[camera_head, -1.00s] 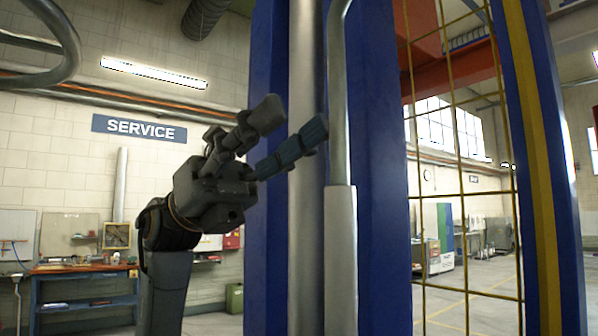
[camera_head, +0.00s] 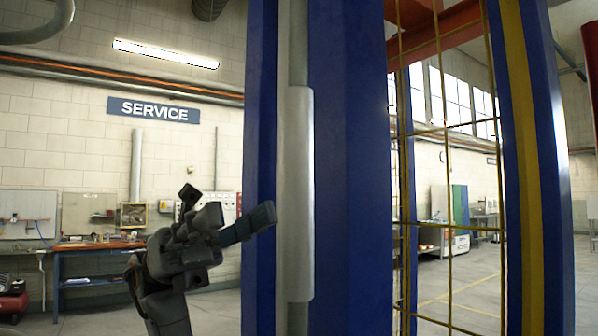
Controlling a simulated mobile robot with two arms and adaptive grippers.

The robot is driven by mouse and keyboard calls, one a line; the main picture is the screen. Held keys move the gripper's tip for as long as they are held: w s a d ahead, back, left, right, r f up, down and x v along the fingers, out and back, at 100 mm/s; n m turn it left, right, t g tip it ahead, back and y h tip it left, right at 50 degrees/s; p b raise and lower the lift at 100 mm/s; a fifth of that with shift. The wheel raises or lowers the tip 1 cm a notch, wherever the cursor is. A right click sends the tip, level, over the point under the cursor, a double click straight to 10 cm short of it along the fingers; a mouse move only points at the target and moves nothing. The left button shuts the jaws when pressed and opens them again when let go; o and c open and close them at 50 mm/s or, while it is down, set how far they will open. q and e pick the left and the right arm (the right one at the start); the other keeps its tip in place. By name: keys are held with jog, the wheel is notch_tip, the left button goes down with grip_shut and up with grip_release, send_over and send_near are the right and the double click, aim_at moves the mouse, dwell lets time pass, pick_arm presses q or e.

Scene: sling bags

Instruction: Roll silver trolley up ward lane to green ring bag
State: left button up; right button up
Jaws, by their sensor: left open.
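My left gripper (camera_head: 232,210) is raised at the lower left of the middle in the head view. Its dark fingers are spread open, with nothing between them. The fingertips point right and overlap the blue post in the picture; I cannot tell whether they touch it. My right gripper is out of view. I see no silver trolley, no green ring and no bag in this view.
A large blue post (camera_head: 348,170) with a silver pipe (camera_head: 297,190) stands close in front. A yellow mesh guard (camera_head: 447,130) and another blue-yellow post (camera_head: 530,170) stand to its right. A workbench (camera_head: 98,246) is at the left wall under a SERVICE sign (camera_head: 153,109). Open floor (camera_head: 470,292) shows behind the mesh.

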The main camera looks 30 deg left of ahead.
pick_arm(q)
notch_tip(320, 180, up, 4)
jog(key=p, duration=0.2)
send_over(300, 275)
jog(key=a, duration=0.1)
jog(key=shift+w+a+f, duration=0.1)
jog(key=shift+w+f, duration=0.05)
jog(key=shift+w, duration=0.3)
jog(key=shift+d, duration=0.35)
jog(key=shift+c, duration=0.5)
grip_shut()
